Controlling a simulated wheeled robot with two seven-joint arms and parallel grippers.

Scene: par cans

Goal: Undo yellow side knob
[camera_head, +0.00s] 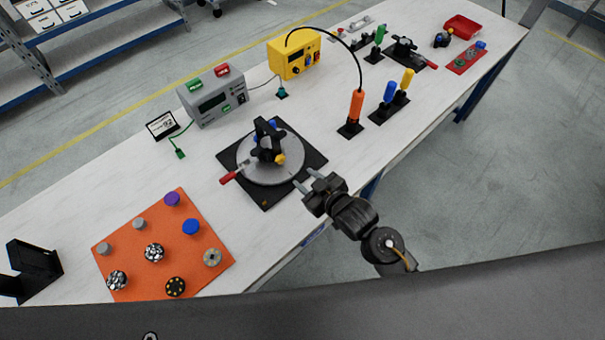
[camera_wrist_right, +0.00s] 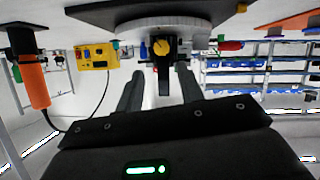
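The yellow side knob (camera_head: 280,159) sits on the near right side of a black clamp-like fixture (camera_head: 266,140), on a round grey plate (camera_head: 290,171) over a black square base (camera_head: 312,157). My right gripper (camera_head: 307,180) is open and empty at the table's near edge, a short way to the lower right of the knob. The right wrist view appears upside down; in it the yellow knob (camera_wrist_right: 160,46) shows beyond and between the two spread fingers (camera_wrist_right: 158,84), with no contact visible. A blue part (camera_head: 272,125) shows behind the fixture. My left gripper is not seen.
A red-handled tool (camera_head: 229,178) lies at the plate's left. An orange mat (camera_head: 128,239) with several knobs is at lower left. A grey power box (camera_head: 212,96) and yellow box (camera_head: 293,57) stand behind. An orange-handled tool (camera_head: 357,104) stands upright to the right.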

